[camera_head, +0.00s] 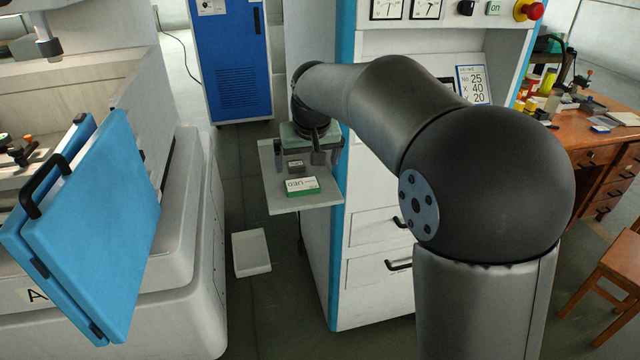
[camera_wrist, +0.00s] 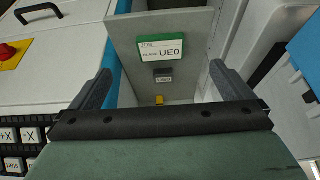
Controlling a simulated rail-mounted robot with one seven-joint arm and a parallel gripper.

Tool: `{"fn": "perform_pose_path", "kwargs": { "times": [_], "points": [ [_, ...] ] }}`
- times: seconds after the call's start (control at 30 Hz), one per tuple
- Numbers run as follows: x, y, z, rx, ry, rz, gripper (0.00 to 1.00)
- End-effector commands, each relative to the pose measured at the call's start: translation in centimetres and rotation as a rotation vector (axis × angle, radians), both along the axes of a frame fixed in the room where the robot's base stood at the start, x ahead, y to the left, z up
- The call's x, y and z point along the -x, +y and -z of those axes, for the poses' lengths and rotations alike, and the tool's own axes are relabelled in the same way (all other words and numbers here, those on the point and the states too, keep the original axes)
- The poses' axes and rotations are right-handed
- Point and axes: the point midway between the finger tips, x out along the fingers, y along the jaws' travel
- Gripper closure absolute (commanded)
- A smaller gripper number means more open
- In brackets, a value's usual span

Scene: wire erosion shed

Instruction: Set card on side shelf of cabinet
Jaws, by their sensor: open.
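In the wrist view the card (camera_wrist: 163,48) is on the grey shelf (camera_wrist: 125,30), beyond the fingertips. My gripper (camera_wrist: 160,70) is open, with nothing between its fingers. In the head view my gripper (camera_head: 318,152) is over the inner back part of the shelf, behind the card and apart from it. My wrist partly hides the shelf there.
A number sheet (camera_head: 472,85) leans on the cabinet's upper panel. The machine's blue door (camera_head: 90,230) is at left. A white box (camera_head: 251,252) is on the floor below the shelf.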

Motion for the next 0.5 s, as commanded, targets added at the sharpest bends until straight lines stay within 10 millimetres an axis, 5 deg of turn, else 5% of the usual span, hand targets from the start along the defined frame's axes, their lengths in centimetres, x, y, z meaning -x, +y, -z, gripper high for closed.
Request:
{"fn": "perform_pose_path", "kwargs": {
  "times": [0.17, 0.27, 0.37, 0.5],
  "points": [
    [0.5, -0.4, -0.2, 0.0, 0.004, 0.004, 0.0],
    [2.9, -2.6, 0.3, 0.002, 0.035, 0.025, 0.0],
    [8.3, -6.4, 1.9, 0.007, 0.102, 0.061, 0.0],
    [18.3, -11.2, 5.5, 0.017, 0.211, 0.117, 0.0]
  ]
}}
